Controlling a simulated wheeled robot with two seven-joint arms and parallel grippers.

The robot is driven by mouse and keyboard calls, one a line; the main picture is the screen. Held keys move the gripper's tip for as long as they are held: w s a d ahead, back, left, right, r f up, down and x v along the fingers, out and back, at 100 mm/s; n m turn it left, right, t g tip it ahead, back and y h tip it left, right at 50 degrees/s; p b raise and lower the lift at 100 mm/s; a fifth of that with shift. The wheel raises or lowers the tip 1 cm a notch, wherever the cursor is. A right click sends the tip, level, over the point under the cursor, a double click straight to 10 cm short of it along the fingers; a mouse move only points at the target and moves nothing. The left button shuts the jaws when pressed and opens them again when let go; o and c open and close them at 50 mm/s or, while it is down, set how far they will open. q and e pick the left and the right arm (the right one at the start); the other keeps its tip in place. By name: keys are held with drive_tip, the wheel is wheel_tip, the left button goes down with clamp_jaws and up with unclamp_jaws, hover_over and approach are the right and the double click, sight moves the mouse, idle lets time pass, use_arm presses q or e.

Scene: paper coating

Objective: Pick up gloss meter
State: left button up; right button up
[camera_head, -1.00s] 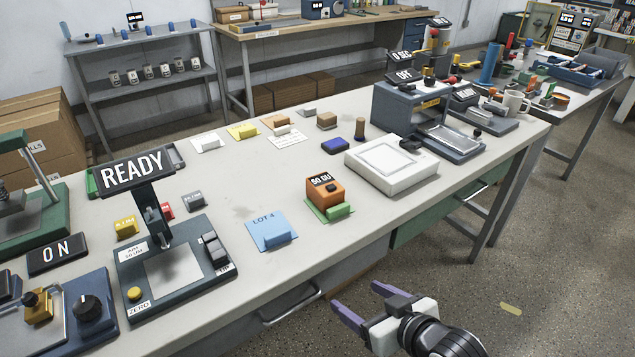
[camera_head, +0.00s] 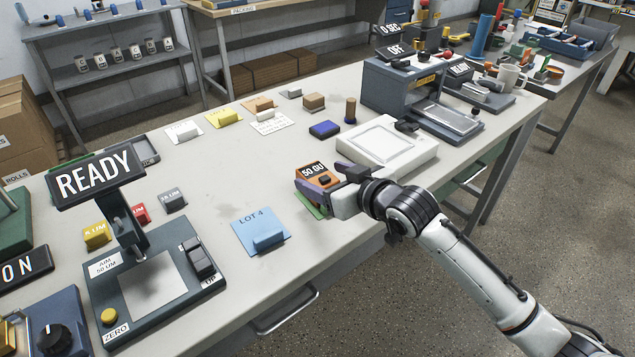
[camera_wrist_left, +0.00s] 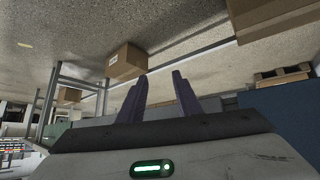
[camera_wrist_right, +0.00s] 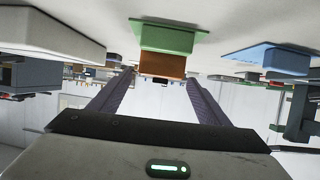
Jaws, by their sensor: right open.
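The gloss meter (camera_head: 318,172) is an orange box with a dark "50 GU" display. It sits on a green mat (camera_head: 311,206) near the table's front edge. My right gripper (camera_head: 326,182) is open, with its purple fingers low at the meter, partly hiding its front and right side. In the right wrist view, the orange meter body (camera_wrist_right: 162,65) shows between the open fingertips (camera_wrist_right: 160,82), behind a green block (camera_wrist_right: 170,38). Whether the fingers touch it is not clear. My left gripper (camera_wrist_left: 159,85) is open and empty in the left wrist view, out of the head view.
A blue "LOT 4" card (camera_head: 258,232) with a blue block lies left of the meter. A white framed plate (camera_head: 388,143) lies close behind and right. The "READY" gauge stand (camera_head: 150,285) is at left. The table centre (camera_head: 245,160) is clear.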

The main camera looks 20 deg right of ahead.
drive_tip(key=x, duration=0.3)
drive_tip(key=shift+w+f, duration=0.1)
drive_tip(key=shift+f, duration=0.05)
drive_tip(key=c, duration=1.5)
